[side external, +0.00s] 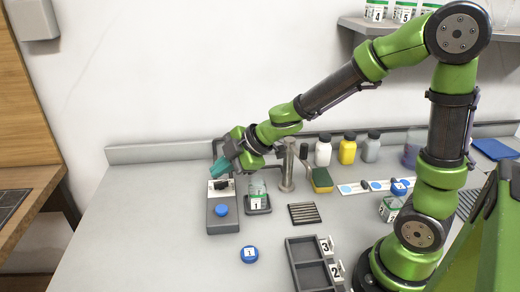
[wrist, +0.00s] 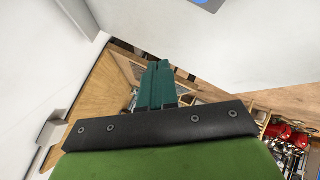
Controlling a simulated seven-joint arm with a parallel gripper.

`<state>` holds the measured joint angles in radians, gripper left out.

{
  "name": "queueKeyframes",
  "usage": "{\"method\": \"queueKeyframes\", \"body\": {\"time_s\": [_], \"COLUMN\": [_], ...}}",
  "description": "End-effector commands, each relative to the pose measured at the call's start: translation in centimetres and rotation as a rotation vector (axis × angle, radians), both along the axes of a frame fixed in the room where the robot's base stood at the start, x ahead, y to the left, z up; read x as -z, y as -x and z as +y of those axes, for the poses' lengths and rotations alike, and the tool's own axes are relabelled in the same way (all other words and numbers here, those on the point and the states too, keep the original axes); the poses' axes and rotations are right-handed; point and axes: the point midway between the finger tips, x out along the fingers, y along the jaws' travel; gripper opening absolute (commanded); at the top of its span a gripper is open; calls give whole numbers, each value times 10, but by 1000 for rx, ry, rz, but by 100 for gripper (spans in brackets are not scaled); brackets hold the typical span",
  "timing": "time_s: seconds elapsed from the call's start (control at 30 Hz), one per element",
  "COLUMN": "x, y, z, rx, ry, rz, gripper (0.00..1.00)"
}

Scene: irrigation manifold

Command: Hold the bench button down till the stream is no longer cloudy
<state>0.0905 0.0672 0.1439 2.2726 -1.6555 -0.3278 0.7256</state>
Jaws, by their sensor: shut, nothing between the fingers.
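The bench button is a round blue button (side external: 221,210) on the front part of a grey box (side external: 222,228), left of centre in the side view. It stands up from the box. My gripper (side external: 218,169) is above the back end of this box, behind and above the button and apart from it. Its teal fingers are shut and empty, and they also show together in the wrist view (wrist: 156,82). A clear jar labelled 1 (side external: 257,199) stands on a dark tray right of the box. No stream can be made out; my wrist partly covers the area above the jar.
A metal post (side external: 287,165), a slotted dark pad (side external: 304,213) and a numbered rack (side external: 316,265) stand to the right. Bottles (side external: 347,150) line the back. The bench left of the box is clear.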

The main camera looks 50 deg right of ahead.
Motion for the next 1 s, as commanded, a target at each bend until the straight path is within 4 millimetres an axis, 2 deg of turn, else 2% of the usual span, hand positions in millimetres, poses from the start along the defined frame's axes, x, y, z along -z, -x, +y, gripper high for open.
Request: {"method": "queueKeyframes", "body": {"time_s": [0.5,1.0], "x": [4,51], "y": [1,2], "z": [1,2], "rx": [6,5], "ry": [-16,-19], "rz": [7,13], "gripper": [0,0]}}
